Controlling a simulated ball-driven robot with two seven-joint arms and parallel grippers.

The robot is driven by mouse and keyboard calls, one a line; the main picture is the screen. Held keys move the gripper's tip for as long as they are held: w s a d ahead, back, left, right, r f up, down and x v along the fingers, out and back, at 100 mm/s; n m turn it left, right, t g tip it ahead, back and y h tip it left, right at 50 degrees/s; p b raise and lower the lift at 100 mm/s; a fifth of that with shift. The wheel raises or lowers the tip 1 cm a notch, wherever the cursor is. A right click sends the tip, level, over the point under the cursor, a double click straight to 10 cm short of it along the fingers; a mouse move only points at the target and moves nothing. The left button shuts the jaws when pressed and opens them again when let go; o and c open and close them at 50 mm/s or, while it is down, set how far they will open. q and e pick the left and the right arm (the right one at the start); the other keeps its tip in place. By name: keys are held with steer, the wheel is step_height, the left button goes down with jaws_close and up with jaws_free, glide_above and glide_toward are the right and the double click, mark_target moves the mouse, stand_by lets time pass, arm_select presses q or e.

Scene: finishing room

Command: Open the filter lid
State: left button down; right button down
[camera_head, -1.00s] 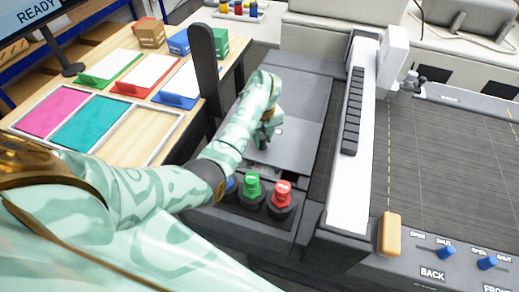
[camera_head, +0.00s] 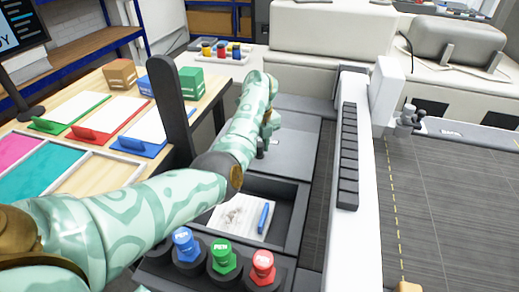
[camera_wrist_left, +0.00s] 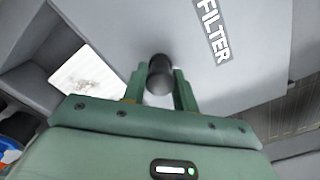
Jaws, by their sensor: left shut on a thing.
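The filter lid (camera_head: 296,138) is a flat grey panel, lying back from an open compartment (camera_head: 291,214) in the grey machine. In the left wrist view the lid (camera_wrist_left: 250,75) bears the word FILTER and a dark round knob (camera_wrist_left: 160,62). My left gripper (camera_wrist_left: 160,80) is shut on this knob, one finger on each side. In the head view my left gripper (camera_head: 267,132) is over the lid, mostly hidden by its own wrist. Inside the compartment lie a white sheet with grey marks (camera_head: 232,215) and a blue bar (camera_head: 264,216). My right gripper is not in view.
Blue (camera_head: 185,243), green (camera_head: 222,256) and red (camera_head: 262,266) knobs stand in front of the compartment. A dark upright post (camera_head: 174,105) rises left of my arm. A white rail with dark blocks (camera_head: 348,150) borders the right side.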

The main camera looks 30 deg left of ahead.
arm_select(q)
steer(key=c, duration=1.2)
jaws_free()
steer(key=shift+c, duration=0.2)
step_height(320, 180, up, 16)
steer(key=p, duration=0.5)
steer(key=shift+r+p, duration=0.15)
steer(key=shift+p, duration=0.2)
